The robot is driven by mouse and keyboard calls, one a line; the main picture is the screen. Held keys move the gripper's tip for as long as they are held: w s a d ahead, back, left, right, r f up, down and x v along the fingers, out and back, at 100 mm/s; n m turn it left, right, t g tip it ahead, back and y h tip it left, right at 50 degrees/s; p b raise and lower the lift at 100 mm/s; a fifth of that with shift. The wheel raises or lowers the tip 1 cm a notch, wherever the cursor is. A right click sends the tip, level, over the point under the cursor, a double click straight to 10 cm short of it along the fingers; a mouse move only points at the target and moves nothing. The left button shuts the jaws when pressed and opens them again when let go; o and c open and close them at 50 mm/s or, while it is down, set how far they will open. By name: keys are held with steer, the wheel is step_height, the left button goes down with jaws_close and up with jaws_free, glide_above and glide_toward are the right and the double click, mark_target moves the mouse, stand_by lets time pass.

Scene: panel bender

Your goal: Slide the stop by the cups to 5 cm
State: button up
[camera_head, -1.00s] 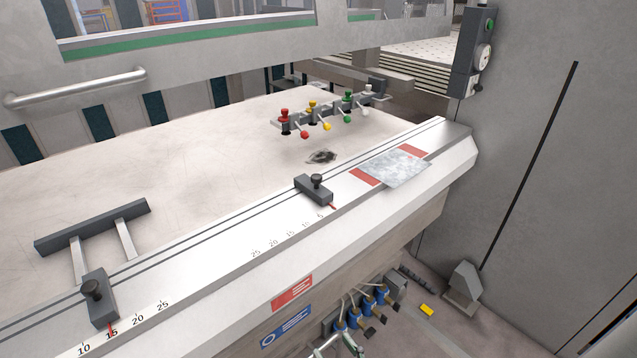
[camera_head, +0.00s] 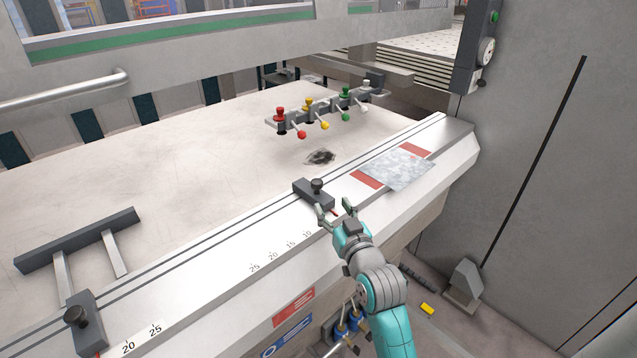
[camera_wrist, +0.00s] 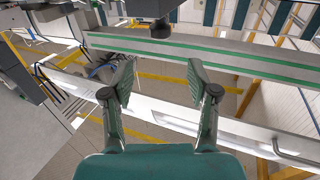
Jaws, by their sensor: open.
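The stop by the cups (camera_head: 313,194) is a dark block with a black knob on the rail near the front edge of the table. Its red pointer shows at its front end. The cups (camera_head: 323,112), with red, yellow, green and white tops, sit on a bar behind it. The scale (camera_head: 281,251) reads 25, 20, 15, 10 towards the stop; my gripper hides the numbers by the pointer. My gripper (camera_head: 334,208) is open and empty, just in front of the stop in the picture; contact cannot be told. The wrist view shows both fingers (camera_wrist: 161,78) apart, without the stop.
A second stop (camera_head: 87,325) with a crossbar stands at the lower left on the rail. A metal sheet (camera_head: 398,170) lies over red marks right of the near stop. A grey wall (camera_head: 560,150) rises at right.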

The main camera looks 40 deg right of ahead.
mark_target(319, 185)
steer(key=x, duration=1)
steer(key=shift+w, duration=0.25)
jaws_close()
